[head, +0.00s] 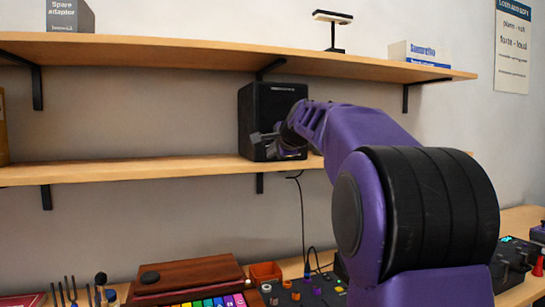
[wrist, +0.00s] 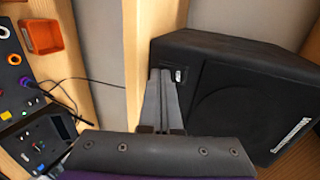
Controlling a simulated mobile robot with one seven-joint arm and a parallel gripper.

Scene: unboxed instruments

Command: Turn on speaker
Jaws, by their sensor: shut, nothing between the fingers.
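The speaker (head: 262,103) is a black box standing on the lower shelf in the head view. In the wrist view the speaker (wrist: 240,95) lies to the right, with its round front and a pale logo showing. A small switch panel (wrist: 180,75) with a pale mark sits near its edge, just right of my fingertips. My gripper (head: 257,138) is in front of the speaker's lower part in the head view. In the wrist view my gripper (wrist: 160,74) is shut and empty, its tips close beside the panel. I cannot tell whether they touch it.
Below are an orange bin (head: 265,271), a wooden instrument (head: 190,278) and a device with knobs (head: 305,294). A cable (head: 301,215) hangs under the shelf.

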